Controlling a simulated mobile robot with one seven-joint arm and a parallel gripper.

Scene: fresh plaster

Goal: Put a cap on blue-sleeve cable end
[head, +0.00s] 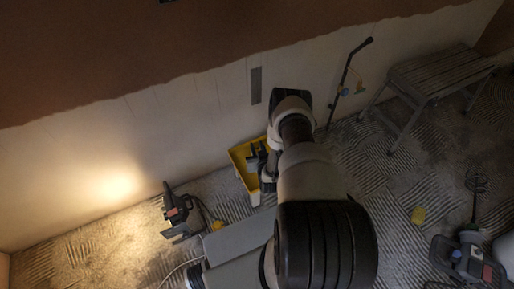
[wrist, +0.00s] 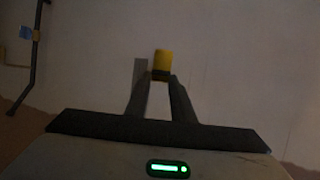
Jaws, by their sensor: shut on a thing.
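In the wrist view my gripper (wrist: 161,77) is shut on a small yellow cap (wrist: 163,60), held between the fingertips with its yellow part sticking out beyond them. The blue sleeve (wrist: 26,33) shows on the thin dark pipe at the left edge of this view, well apart from the cap. In the head view the blue sleeve (head: 343,92) is low beside the bent dark pipe (head: 351,70) against the wall, right of my arm. The bare cable end is too small to make out. My fingers are hidden behind my arm in the head view.
A yellow tray (head: 238,163) with dark items stands by the wall. A work lamp (head: 179,212) is at left, a slatted bench (head: 432,72) at right, a mixer (head: 468,258) at lower right. A grey strip (head: 256,85) is on the wall. Wall space between strip and pipe is clear.

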